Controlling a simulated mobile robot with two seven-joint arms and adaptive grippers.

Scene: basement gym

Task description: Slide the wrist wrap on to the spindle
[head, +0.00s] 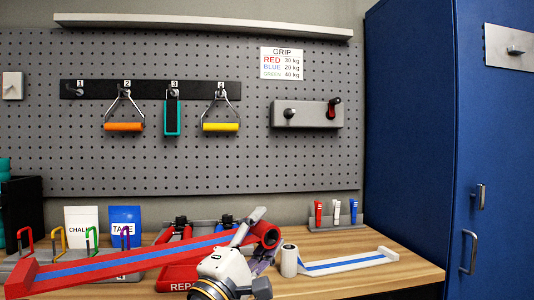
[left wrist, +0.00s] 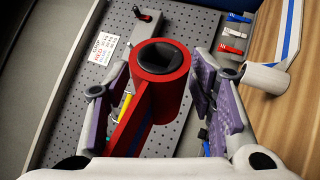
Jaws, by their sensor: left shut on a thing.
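The red wrist wrap (head: 135,263) with a blue stripe stretches as a long stiff strip from the lower left to a roll at its right end. My left gripper (head: 256,240) is shut on this rolled end, above the bench. In the left wrist view the red roll (left wrist: 173,92) sits between the purple-padded fingers (left wrist: 165,88), its dark round hole facing the camera. A grey box (head: 308,121) on the pegboard bears a short dark round stub (head: 290,113), which may be the spindle, and a red-and-black handle (head: 331,110). The roll is apart from it. My right gripper is not in view.
A white wrap (head: 350,262) with a blue stripe lies on the wooden bench (head: 400,282) at right. Red, white and blue clips (head: 336,213) stand behind it. Handles hang on a numbered rack (head: 150,89). A blue cabinet (head: 411,120) bounds the right side. Coloured hoops stand at left.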

